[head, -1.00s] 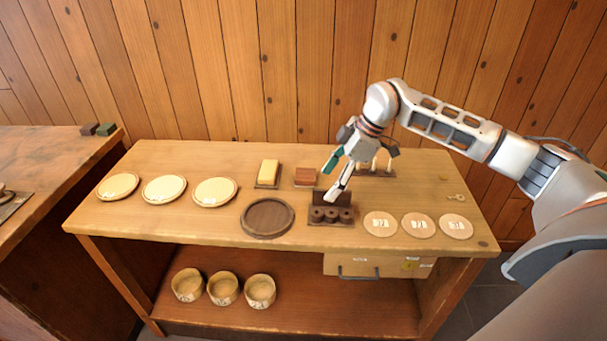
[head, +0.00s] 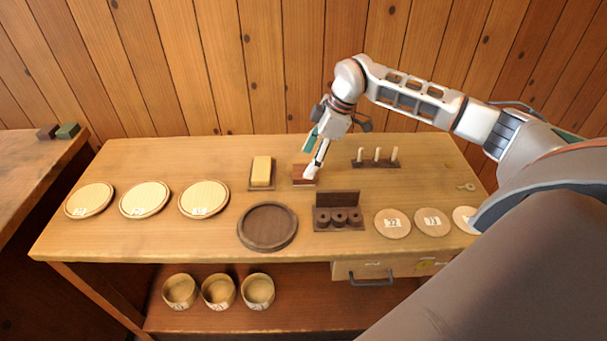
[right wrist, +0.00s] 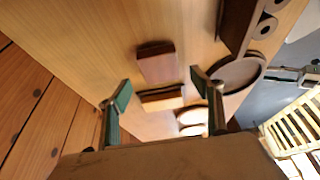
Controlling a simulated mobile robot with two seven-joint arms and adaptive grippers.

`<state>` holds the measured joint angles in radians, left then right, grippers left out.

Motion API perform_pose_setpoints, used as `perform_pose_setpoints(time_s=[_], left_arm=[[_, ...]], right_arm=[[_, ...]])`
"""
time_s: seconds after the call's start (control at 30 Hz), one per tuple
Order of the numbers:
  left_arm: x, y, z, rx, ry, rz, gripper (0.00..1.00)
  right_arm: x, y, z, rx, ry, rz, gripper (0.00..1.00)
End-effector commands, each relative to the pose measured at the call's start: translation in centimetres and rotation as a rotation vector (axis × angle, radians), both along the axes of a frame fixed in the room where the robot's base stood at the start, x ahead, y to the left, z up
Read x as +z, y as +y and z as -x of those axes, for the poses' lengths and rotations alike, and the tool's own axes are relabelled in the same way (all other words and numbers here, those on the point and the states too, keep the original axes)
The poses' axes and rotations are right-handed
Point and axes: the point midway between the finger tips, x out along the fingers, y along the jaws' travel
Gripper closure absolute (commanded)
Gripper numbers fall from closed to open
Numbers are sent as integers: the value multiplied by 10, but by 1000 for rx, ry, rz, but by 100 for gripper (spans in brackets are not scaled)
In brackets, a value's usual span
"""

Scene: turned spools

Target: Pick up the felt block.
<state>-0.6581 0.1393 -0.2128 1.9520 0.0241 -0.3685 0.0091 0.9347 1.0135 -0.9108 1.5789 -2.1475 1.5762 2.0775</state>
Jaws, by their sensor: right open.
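A reddish-brown block (head: 300,169) sits on a small dark base at the back middle of the table. A yellow block (head: 262,170) sits on a dark tray to its left. I cannot tell by surface which is felt. My right gripper (head: 311,158) is open above the reddish-brown block and partly covers it. In the right wrist view, a reddish block (right wrist: 158,66) shows beyond the open, green-padded fingers (right wrist: 160,86). A second orange-brown piece (right wrist: 162,98) shows between them. No contact is visible. My left gripper is not in view.
A dark spool rack (head: 338,213) stands in front, with a round dark tray (head: 267,227) beside it. A peg stand (head: 376,161) is at the back right. Pale plates (head: 145,199) lie left, and numbered discs (head: 392,223) right. Bowls (head: 219,292) stand below.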

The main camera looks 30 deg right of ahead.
Motion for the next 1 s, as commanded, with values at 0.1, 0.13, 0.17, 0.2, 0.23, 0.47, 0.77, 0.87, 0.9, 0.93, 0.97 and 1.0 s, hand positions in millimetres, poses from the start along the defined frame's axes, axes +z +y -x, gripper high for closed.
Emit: perform_pose_setpoints(time_s=[0.1,0.13,0.17,0.2,0.23,0.47,0.77,0.87,0.9,0.93,0.97,1.0], left_arm=[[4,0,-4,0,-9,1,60],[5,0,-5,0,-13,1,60],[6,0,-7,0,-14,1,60],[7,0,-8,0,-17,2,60],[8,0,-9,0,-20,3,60],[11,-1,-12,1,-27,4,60],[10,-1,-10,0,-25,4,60],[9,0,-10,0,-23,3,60],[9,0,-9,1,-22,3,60],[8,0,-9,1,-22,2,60],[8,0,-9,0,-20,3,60],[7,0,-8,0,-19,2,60]], right_arm=[[-18,2,1,0,4,0,35],[-23,2,1,1,3,0,35],[-28,5,-1,2,4,-1,35],[-33,7,-2,2,3,-2,35],[-36,8,-3,1,2,-1,35],[-41,9,-5,1,0,0,35],[-41,9,-5,1,0,0,77],[-41,9,-5,1,0,0,77],[-41,9,-5,1,0,0,77],[-41,9,-5,1,0,0,77],[-41,9,-5,1,0,0,77],[-40,9,-5,1,0,0,77]])
